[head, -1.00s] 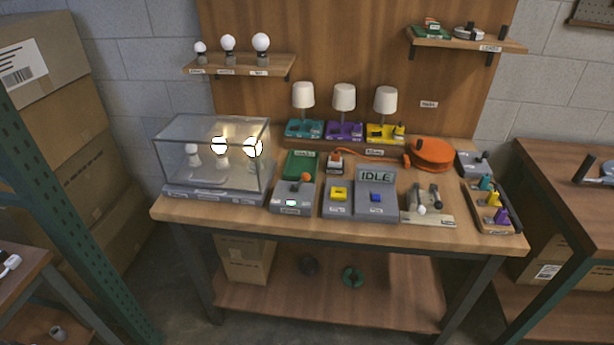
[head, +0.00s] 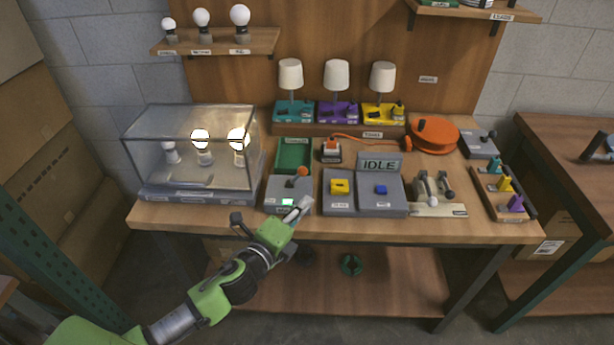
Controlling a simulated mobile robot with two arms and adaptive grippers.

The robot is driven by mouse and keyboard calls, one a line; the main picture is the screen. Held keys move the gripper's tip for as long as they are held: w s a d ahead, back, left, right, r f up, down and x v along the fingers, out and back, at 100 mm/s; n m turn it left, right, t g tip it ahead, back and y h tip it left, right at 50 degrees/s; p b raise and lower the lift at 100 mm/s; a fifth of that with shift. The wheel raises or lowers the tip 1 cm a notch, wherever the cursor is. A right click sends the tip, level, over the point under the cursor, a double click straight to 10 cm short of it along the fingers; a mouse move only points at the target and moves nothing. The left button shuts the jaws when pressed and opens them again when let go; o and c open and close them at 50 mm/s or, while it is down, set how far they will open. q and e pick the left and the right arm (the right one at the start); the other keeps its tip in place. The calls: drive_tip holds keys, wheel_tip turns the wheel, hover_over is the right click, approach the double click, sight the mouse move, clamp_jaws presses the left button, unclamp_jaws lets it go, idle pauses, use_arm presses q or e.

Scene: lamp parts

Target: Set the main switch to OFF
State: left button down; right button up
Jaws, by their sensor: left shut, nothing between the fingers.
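A grey switch box (head: 275,189) with a lever topped by an orange knob (head: 302,171) stands at the table's front, right of the glass case. A small green light (head: 287,202) glows on its front. I cannot read its label, so I cannot tell for sure that it is the main switch. My left gripper (head: 304,203) is shut and empty. It is at the box's front right corner, in front of the knob, and covers part of the box. I cannot tell whether it touches the box. My right gripper is out of view.
A glass case (head: 195,150) with lit bulbs stands left of the box. Right of it are grey boxes with a yellow switch (head: 340,187) and a blue button (head: 381,189), and an IDLE display (head: 379,165). A green tray (head: 292,155) and an orange-topped socket (head: 331,150) lie behind.

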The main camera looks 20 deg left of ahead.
sight(296, 177)
use_arm(q)
drive_tip(key=shift+w, duration=0.1)
drive_tip(key=p+x, duration=0.1)
drive_tip(key=x, duration=0.9)
drive_tip(key=shift+w, duration=0.15)
drive_tip(key=a, duration=0.1)
drive_tip(key=a+p, duration=0.1)
drive_tip(key=a+r+p, duration=0.1)
drive_tip(key=shift+s+a, duration=0.25)
drive_tip(key=shift+s, duration=0.15)
drive_tip(key=shift+s+a, duration=0.1)
drive_tip(key=shift+a, duration=0.2)
